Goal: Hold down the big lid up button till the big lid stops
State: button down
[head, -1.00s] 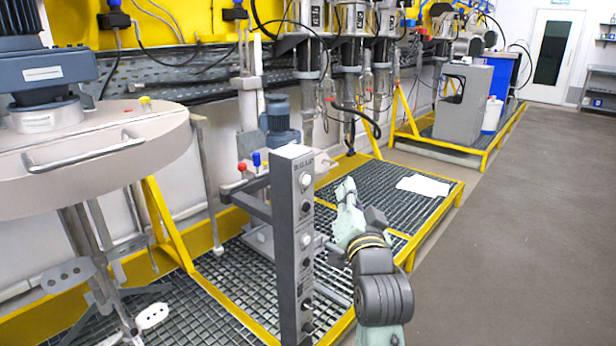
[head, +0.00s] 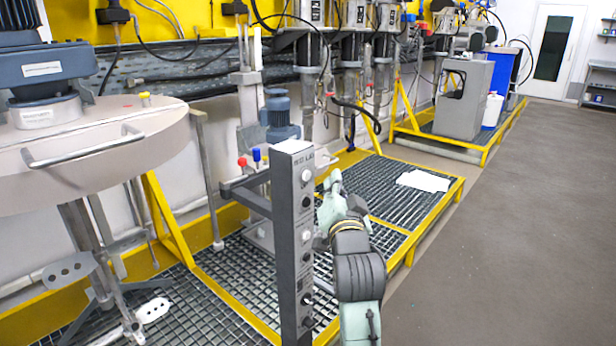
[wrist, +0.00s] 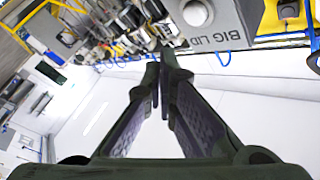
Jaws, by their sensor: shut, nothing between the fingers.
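The grey control post (head: 294,250) stands upright in the middle of the head view, with several buttons down its front face. Its top carries lettering, which reads "BIG LID" in the wrist view (wrist: 226,34). A white round button (head: 306,175) is near the top, and a white button also shows in the wrist view (wrist: 196,12). A dark button (head: 306,201) sits below it. My gripper (head: 333,178) is beside the upper post, to its right. Its fingers are together and empty in the wrist view (wrist: 160,58), apparently clear of the button. The big lid (head: 95,160) is raised at the left.
A red and a blue knob (head: 257,155) stand behind the post. Yellow-framed grating (head: 380,205) lies behind my arm, with a white sheet (head: 423,181) on it. Open grey floor (head: 500,240) is at the right.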

aim_at(306, 175)
jog(key=shift+w+a+p, duration=0.2)
jog(key=shift+w+a, duration=0.3)
jog(key=shift+a, duration=0.15)
jog(key=shift+w+a+p, duration=0.15)
jog(key=shift+w+a, duration=0.3)
jog(key=shift+a, duration=0.2)
dwell(0.5)
jog(key=shift+w+a, duration=0.25)
jog(key=shift+a, duration=0.1)
